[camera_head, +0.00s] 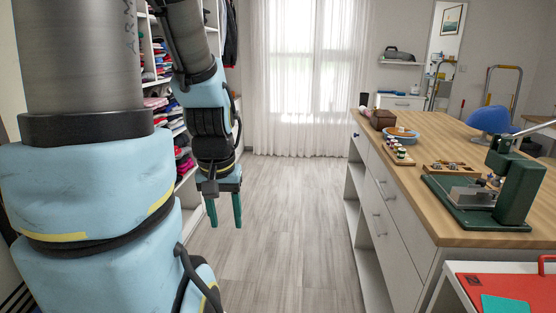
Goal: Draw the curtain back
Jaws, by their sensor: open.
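A sheer white curtain (276,90) hangs over the window (318,50) at the far end of the room. It falls in vertical folds down to the floor and spans the window's width, with daylight coming through it. My gripper (225,222) hangs at the left of the view, pointing down, with its two green fingers apart and nothing between them. It is in front of the shelving, well short of the curtain and not touching it. My arm hides part of the left side.
Cubby shelving (157,102) with folded clothes lines the left. A wooden-topped island (447,145) with drawers fills the right, holding a green press (515,185), a blue bowl (400,134) and trays. The grey floor (287,210) between them is clear up to the curtain.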

